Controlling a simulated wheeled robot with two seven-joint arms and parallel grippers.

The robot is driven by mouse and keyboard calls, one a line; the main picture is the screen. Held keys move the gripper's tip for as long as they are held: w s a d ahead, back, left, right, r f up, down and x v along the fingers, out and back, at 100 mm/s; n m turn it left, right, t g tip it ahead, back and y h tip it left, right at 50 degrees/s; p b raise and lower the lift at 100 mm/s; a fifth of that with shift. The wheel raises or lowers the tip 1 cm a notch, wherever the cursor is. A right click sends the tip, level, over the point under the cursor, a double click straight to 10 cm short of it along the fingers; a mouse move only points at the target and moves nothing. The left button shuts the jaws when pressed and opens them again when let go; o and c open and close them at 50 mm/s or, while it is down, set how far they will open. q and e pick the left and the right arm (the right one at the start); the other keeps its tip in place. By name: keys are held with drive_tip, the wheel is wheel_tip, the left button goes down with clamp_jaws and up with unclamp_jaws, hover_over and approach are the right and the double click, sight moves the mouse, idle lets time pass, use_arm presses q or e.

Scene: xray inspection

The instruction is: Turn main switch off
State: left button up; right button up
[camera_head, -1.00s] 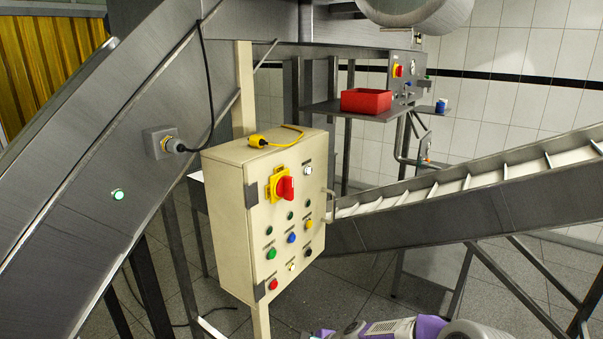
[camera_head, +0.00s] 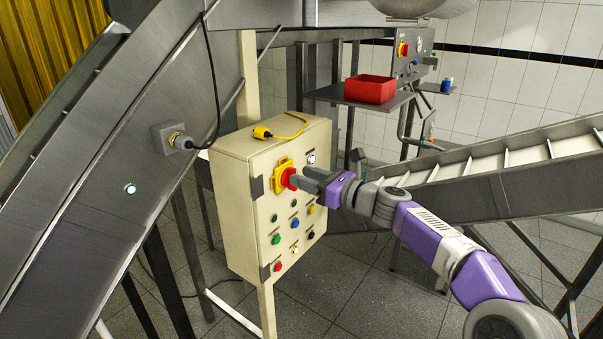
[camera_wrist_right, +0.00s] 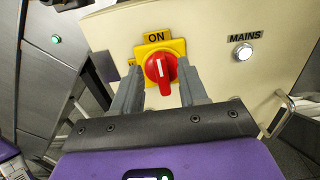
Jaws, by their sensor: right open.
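The main switch is a red rotary knob on a yellow plate (camera_head: 281,176), high on the front of a cream control box (camera_head: 237,165). In the right wrist view the red knob (camera_wrist_right: 161,70) has its white mark upright, below an "ON" label (camera_wrist_right: 157,37). My right gripper (camera_head: 298,179) is at the switch with its fingers open. In the wrist view its two grey fingers (camera_wrist_right: 157,84) stand on either side of the knob; whether they touch it I cannot tell. My left gripper is not in view.
A white "MAINS" lamp (camera_wrist_right: 243,52) sits right of the switch. Several coloured buttons (camera_head: 276,239) are below it. A yellow connector (camera_head: 262,132) with cable lies on the box. A conveyor (camera_head: 480,185) runs behind my right arm, and a red bin (camera_head: 369,89) stands on a shelf.

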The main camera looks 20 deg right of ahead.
drive_tip(key=shift+x, duration=0.85)
clamp_jaws()
